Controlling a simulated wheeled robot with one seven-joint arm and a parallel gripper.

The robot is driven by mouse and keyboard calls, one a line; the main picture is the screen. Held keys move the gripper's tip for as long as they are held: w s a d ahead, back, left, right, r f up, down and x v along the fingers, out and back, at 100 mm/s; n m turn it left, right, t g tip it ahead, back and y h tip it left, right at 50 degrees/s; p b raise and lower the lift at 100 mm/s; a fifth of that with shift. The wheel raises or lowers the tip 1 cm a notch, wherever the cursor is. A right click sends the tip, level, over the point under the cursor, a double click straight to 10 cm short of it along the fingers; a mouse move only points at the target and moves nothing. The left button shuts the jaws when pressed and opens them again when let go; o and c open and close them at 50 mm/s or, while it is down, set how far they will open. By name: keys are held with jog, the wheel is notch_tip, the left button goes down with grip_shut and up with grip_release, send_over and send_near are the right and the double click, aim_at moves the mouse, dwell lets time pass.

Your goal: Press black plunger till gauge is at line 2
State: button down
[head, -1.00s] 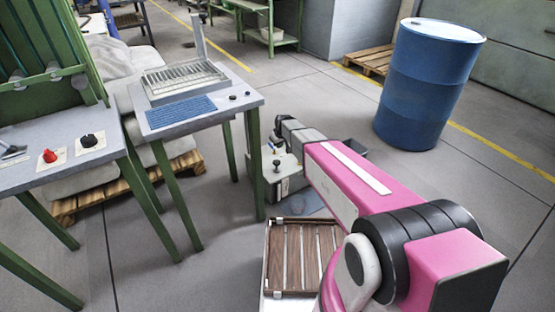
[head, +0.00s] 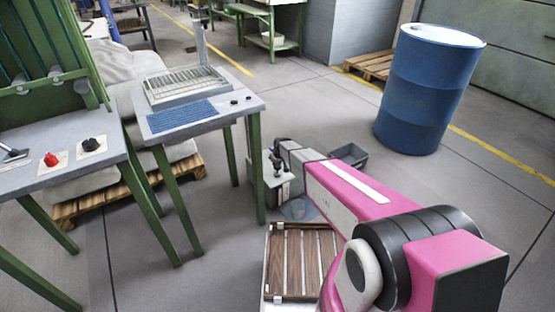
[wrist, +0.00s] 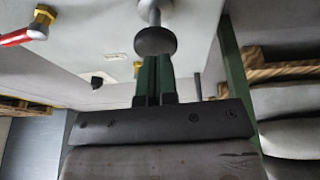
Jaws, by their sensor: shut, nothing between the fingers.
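The black plunger is a round dark knob on a pale metal rod (wrist: 154,41) at the top centre of the wrist view. In the head view a small black knob (head: 277,164) stands on the pale green machine (head: 283,186) beside my arm's end. My gripper (wrist: 156,62) is shut and empty, its green fingers together. Its tips line up with the knob's lower edge in the wrist view; I cannot tell whether they touch it. In the head view my gripper is a small dark shape, mostly unclear. I cannot make out a gauge or line 2.
A red lever (wrist: 18,37) with yellow fittings is at upper left in the wrist view. A green-legged table (head: 205,115) with a grey device stands left of the machine. A wooden slatted crate (head: 300,262) is below my arm. A blue drum (head: 428,90) stands at right.

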aim_at(278, 169)
jog(key=shift+f, duration=0.5)
jog(key=shift+f, duration=2.05)
jog(key=v, duration=1.4)
jog(key=shift+w+a+r, duration=0.3)
jog(key=shift+a, duration=0.05)
